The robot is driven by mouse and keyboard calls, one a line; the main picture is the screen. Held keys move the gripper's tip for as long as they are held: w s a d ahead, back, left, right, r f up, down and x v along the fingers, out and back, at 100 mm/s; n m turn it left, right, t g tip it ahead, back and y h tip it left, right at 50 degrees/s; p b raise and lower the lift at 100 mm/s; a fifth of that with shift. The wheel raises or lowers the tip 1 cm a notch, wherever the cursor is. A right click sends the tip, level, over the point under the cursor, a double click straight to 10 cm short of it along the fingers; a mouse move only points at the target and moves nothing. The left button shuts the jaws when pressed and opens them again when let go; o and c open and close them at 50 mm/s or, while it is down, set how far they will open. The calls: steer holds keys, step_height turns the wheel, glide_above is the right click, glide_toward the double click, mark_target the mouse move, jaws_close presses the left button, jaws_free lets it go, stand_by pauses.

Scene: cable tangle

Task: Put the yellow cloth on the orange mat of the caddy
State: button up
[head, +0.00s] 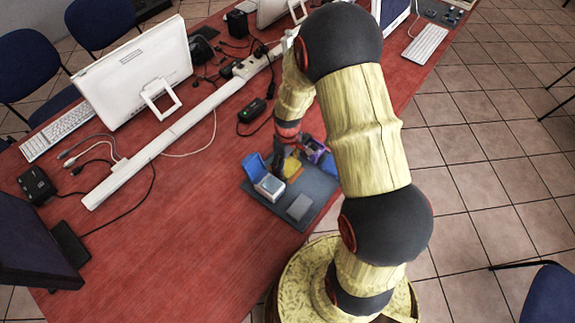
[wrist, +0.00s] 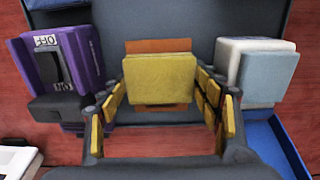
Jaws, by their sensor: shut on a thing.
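The yellow cloth (wrist: 160,80) is a small folded block between my gripper's (wrist: 160,88) yellow-padded fingers. My gripper is shut on it. The orange mat (wrist: 158,45) shows as a strip just beyond the cloth's far edge and a sliver beside it; the cloth hides the rest. I cannot tell whether the cloth touches the mat. The caddy (head: 322,186) is a dark grey tray at the table's front edge in the head view. My gripper (head: 287,150) points down over it there, with the yellow cloth (head: 293,168) small beside the fingers.
A purple item (wrist: 62,62) stands left of my gripper in the wrist view. A white and pale blue block (wrist: 265,75) stands to the right, beside a blue holder (wrist: 280,140). In the head view a grey pad (head: 299,207) lies at the caddy's front. A black adapter (head: 252,110) and cables lie behind.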

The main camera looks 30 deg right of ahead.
steer(key=shift+r, duration=0.1)
steer(key=o, duration=0.8)
step_height(320, 180, up, 12)
steer(key=p, duration=0.3)
step_height(320, 180, up, 16)
steer(key=m+t, duration=0.2)
glide_above(287, 166)
steer(key=s+a, duration=0.4)
steer(key=shift+s+a+r+m+t, duration=0.4)
steer(key=shift+s+a+r+t, duration=0.35)
steer(key=shift+s+r, duration=1.45)
steer(key=shift+s+a+r+m+t, duration=0.45)
steer(key=shift+s+a+r, duration=0.5)
steer(key=shift+s+r, duration=1.2)
steer(key=shift+s+a+r+m+t, duration=0.35)
steer(key=shift+s+a+r+t, duration=0.4)
steer(key=shift+s+r, duration=1.45)
steer(key=shift+s+a+f, duration=0.1)
steer(key=shift+s+f, duration=0.35)
